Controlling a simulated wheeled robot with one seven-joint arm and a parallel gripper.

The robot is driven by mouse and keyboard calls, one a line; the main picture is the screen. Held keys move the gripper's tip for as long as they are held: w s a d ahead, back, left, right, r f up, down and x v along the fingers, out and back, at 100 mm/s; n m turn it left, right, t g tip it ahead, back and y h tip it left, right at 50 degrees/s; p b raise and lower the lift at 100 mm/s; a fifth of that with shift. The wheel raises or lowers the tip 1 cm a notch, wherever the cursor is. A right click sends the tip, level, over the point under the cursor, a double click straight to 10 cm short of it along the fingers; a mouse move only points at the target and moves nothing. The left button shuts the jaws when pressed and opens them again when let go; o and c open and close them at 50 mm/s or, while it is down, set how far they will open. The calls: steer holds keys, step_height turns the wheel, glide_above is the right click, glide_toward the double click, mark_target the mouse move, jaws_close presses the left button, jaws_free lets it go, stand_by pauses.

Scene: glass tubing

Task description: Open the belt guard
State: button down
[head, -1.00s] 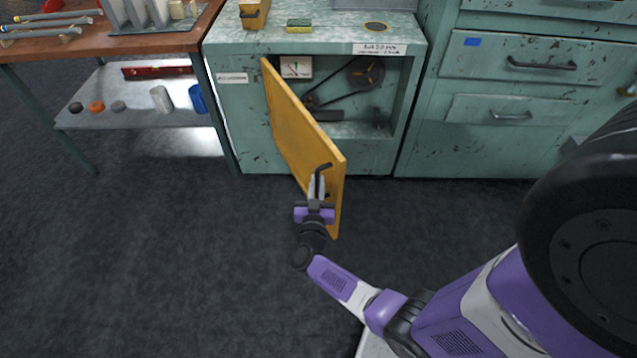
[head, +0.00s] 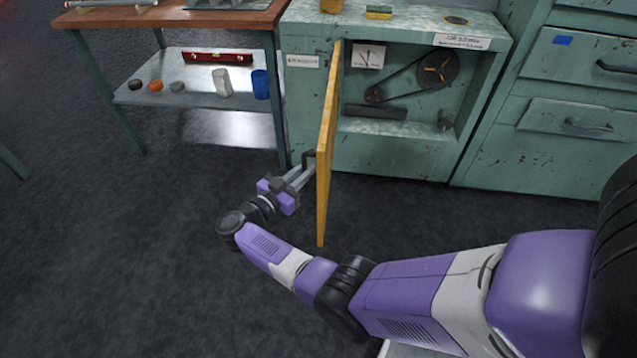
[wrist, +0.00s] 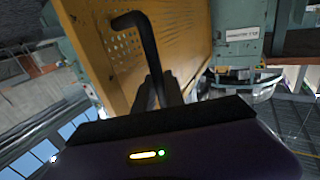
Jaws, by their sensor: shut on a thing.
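The yellow belt guard (head: 326,145) is a hinged door on the green cabinet (head: 395,158). It stands swung well out from the cabinet front, nearly edge-on in the head view. My gripper (head: 300,178) is shut on the guard's dark handle (head: 308,158), on the guard's left side. In the wrist view the bent black handle (wrist: 140,40) runs down between my fingers, in front of the perforated yellow guard (wrist: 187,35).
A workbench (head: 190,17) with a lower shelf (head: 175,95) stands left of the cabinet; the shelf holds a red level (head: 218,57) and several small items. Green drawers (head: 575,125) stand to the right. Dark floor (head: 130,250) is clear at the front left.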

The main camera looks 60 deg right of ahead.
steer(key=shift+m+g, duration=0.5)
steer(key=shift+g, duration=0.2)
steer(key=shift+w+a+b, duration=0.25)
steer(key=shift+w+b, duration=0.45)
steer(key=shift+w, duration=0.3)
steer(key=shift+w+a+b, duration=0.25)
steer(key=shift+w+b, duration=0.4)
steer(key=shift+w, duration=0.35)
steer(key=shift+r, duration=0.1)
steer(key=c, duration=1.4)
jaws_free()
steer(key=shift+d, duration=0.1)
steer(key=v, duration=0.8)
steer(key=shift+b, duration=0.3)
